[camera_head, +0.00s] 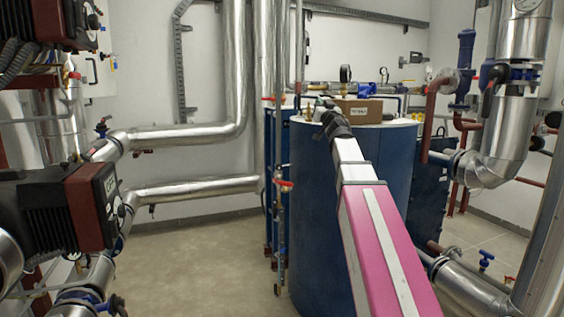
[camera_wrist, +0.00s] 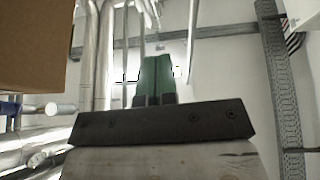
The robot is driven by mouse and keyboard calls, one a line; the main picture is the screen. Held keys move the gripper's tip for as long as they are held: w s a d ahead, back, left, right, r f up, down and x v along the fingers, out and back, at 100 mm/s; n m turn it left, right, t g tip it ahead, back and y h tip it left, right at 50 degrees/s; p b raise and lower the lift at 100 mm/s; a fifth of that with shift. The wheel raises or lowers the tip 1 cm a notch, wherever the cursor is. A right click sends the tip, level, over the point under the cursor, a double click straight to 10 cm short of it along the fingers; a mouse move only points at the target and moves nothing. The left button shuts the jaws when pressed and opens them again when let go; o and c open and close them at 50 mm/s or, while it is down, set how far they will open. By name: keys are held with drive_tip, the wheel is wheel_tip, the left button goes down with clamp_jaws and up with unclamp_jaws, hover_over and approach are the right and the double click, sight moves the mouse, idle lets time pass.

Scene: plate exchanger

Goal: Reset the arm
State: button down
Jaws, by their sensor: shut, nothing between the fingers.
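My gripper (camera_head: 320,106) is at the far end of my pink and white arm, just over the top of the large blue tank (camera_head: 322,190) in the head view. In the wrist view my gripper (camera_wrist: 157,62) shows two green fingers side by side, shut with nothing between them. A brown cardboard box (camera_head: 362,110) with a white label is close to the right of my gripper in the head view. In the wrist view the box (camera_wrist: 36,45) fills the upper left corner, apart from the fingers. My arm hides part of the tank.
Silver pipes (camera_head: 190,138) run along the back wall at left. A black and red pump (camera_head: 70,208) stands at near left. Large silver pipes with a gauge (camera_head: 512,115) stand at right. A thin vertical pipe with a red handle (camera_head: 281,186) is left of the tank. Open floor (camera_head: 195,260) lies left of it.

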drive_tip(key=d+f+m+g+h, duration=0.1)
drive_tip(key=f+m+h, duration=0.1)
drive_tip(key=f, duration=0.5)
drive_tip(key=d+f+m+g+h, duration=0.1)
drive_tip(key=d+f+g+h, duration=0.1)
drive_tip(key=f, duration=0.5)
drive_tip(key=w+d+f+m+g+h, duration=0.1)
drive_tip(key=f+h, duration=0.3)
drive_tip(key=f, duration=0.4)
drive_tip(key=shift+d+m+g, duration=0.3)
drive_tip(key=shift+m, duration=0.5)
drive_tip(key=s+f+g+h, duration=0.1)
drive_tip(key=s+f+g, duration=0.2)
drive_tip(key=f, duration=0.7)
drive_tip(key=s+f+g, duration=0.3)
drive_tip(key=f, duration=0.7)
drive_tip(key=s+a+f+n+g+y, duration=0.1)
drive_tip(key=s+f+g, duration=0.5)
drive_tip(key=s+f, duration=0.6)
drive_tip(key=s+a+f+n+g+y, duration=0.2)
drive_tip(key=s+a+f+g, duration=0.2)
drive_tip(key=s+f, duration=0.8)
drive_tip(key=shift+a+f+g, duration=0.25)
drive_tip(key=shift+f+g, duration=0.5)
drive_tip(key=shift+g, duration=0.35)
